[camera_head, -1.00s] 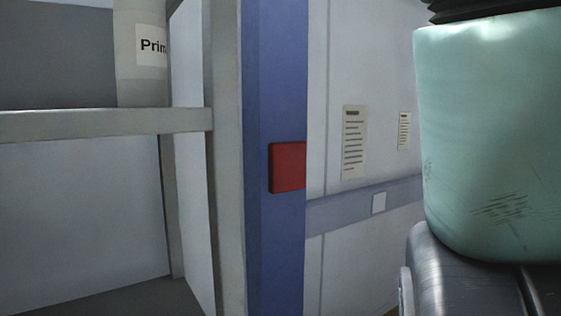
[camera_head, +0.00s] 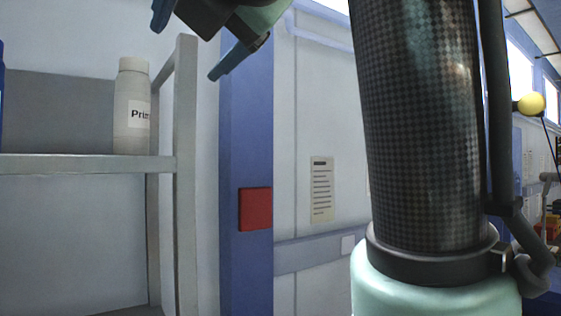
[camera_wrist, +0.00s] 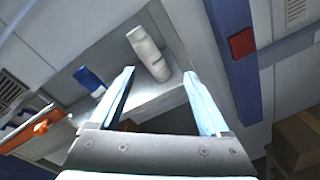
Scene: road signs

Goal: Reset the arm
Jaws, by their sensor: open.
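My gripper (camera_head: 185,52) is at the top of the head view, its two blue fingers spread apart with nothing between them. In the wrist view my gripper (camera_wrist: 160,75) also shows open. A pale grey bottle (camera_head: 132,108) with a label starting "Prim" stands upright on the shelf, below and left of the gripper. In the wrist view the bottle (camera_wrist: 148,54) shows beyond the fingers, apart from them. My dark arm link fills the right middle of the head view.
The grey shelf (camera_head: 80,168) has an upright post (camera_head: 186,150) close to the gripper. A blue item (camera_wrist: 90,80) stands left of the bottle. A blue column with a red box (camera_head: 255,209) stands right of the shelf. A posted sheet (camera_head: 321,190) hangs on the wall.

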